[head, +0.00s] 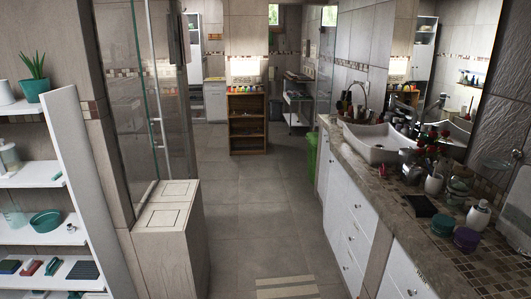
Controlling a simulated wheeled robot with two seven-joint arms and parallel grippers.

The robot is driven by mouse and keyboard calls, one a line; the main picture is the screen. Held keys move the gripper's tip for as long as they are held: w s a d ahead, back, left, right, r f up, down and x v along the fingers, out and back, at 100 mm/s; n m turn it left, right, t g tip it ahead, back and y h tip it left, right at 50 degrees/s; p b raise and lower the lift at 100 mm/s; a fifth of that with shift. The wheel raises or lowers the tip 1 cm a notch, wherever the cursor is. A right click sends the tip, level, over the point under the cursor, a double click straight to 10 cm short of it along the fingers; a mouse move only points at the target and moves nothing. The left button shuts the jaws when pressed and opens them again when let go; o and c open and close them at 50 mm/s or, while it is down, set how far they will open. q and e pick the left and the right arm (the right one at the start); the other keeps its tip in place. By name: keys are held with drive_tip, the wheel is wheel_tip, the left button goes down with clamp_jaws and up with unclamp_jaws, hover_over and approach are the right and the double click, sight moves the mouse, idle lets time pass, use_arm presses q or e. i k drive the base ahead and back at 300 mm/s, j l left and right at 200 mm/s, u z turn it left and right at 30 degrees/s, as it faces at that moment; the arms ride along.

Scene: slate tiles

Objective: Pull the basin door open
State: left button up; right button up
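The white basin (376,146) sits on the stone counter along the right wall. Below it, the white cabinet has a tall narrow door (323,163) near its far end, looking shut. White drawer fronts (354,205) with small round knobs follow nearer to me, also shut. Another white front (402,277) with a knob is at the bottom right, partly cut off by the frame. I cannot tell from this view which front is the basin door. Neither of my grippers is in view.
The tiled floor (250,209) is clear down the middle. A low tiled ledge with a glass screen (165,205) and a white shelf unit (80,183) stand left. A wooden shelf (247,123) and green bin (312,152) are farther back. Bottles and cups crowd the counter.

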sight(339, 183)
drive_tip(key=i+j+z, duration=0.15)
drive_tip(key=i, duration=1.55)
